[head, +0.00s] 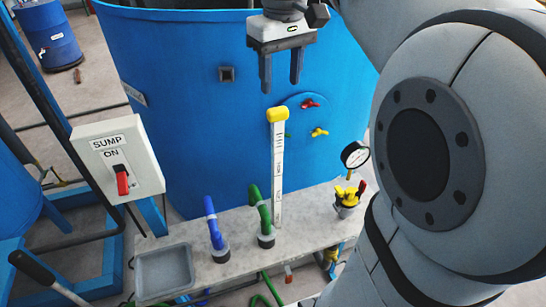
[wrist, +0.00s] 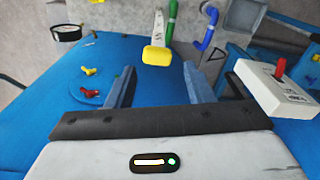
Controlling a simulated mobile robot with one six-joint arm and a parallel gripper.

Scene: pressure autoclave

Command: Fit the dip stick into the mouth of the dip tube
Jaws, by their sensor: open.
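The dip stick (head: 279,170) is a white graduated strip with a yellow cap (head: 278,115). It stands upright in front of the blue tank, its lower end at the bench just right of the green pipe. The cap also shows in the wrist view (wrist: 157,55), beyond the space between the fingers. My gripper (head: 281,80) is open and empty, fingers pointing down, a little above the cap and apart from it. I cannot make out the dip tube or its mouth, nor whether the stick's lower end sits in anything.
The pale bench (head: 300,222) carries a blue pipe (head: 214,225), a green pipe (head: 261,212), a gauge (head: 354,155) with yellow valve, and a grey tray (head: 164,268). The blue tank (head: 200,130) stands behind, with small red and yellow taps. A SUMP switch box (head: 118,158) is at left.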

